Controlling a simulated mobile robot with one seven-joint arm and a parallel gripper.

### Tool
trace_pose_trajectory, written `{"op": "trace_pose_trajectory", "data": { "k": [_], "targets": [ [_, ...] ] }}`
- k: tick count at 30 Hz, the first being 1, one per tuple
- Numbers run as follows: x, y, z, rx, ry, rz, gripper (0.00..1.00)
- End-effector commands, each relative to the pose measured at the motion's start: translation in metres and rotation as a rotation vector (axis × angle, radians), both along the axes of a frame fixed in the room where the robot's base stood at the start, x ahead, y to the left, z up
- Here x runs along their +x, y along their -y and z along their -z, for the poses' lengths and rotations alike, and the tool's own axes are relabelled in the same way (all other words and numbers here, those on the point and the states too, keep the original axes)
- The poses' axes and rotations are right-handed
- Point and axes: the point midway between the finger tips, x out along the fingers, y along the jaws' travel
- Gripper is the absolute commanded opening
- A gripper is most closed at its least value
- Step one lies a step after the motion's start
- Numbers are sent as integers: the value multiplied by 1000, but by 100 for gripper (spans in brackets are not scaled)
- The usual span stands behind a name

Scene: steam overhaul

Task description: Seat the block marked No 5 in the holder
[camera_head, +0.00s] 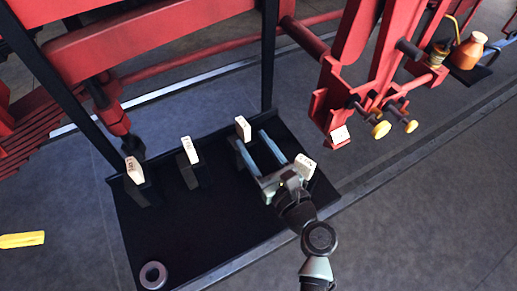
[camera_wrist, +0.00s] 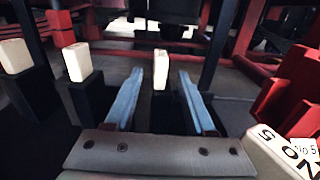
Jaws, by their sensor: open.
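The block marked No 5 (camera_wrist: 280,155) is white with black lettering and shows at the lower right of the wrist view, partly cut off. In the head view a white block with dark marking (camera_head: 305,166), apparently the same one, is right of my gripper (camera_head: 250,138). My gripper has blue fingers, spread open and empty. In the wrist view another white block (camera_wrist: 160,68) stands beyond and between the fingertips (camera_wrist: 160,76). A red bracket (camera_head: 328,117) with a white label (camera_head: 340,135), apparently the holder, is to the right; a No 5 label (camera_wrist: 305,146) shows in the wrist view.
Two more white blocks (camera_head: 134,170) (camera_head: 190,150) stand on black supports in the black tray (camera_head: 200,235). A grey ring (camera_head: 153,275) lies at its front. Black posts and red beams rise behind. Yellow-ended knobs (camera_head: 381,129) stick out beside the bracket.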

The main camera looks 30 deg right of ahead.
Motion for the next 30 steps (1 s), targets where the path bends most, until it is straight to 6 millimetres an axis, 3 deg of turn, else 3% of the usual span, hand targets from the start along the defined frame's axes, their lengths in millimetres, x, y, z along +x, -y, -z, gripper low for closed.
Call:
{"op": "trace_pose_trajectory", "data": {
  "k": [12,27,30],
  "targets": [
    [46,-2,0,0,1,-2,55],
    [55,-2,0,-1,0,-1,55],
    [55,-2,0,-1,0,-1,39]
  ]
}}
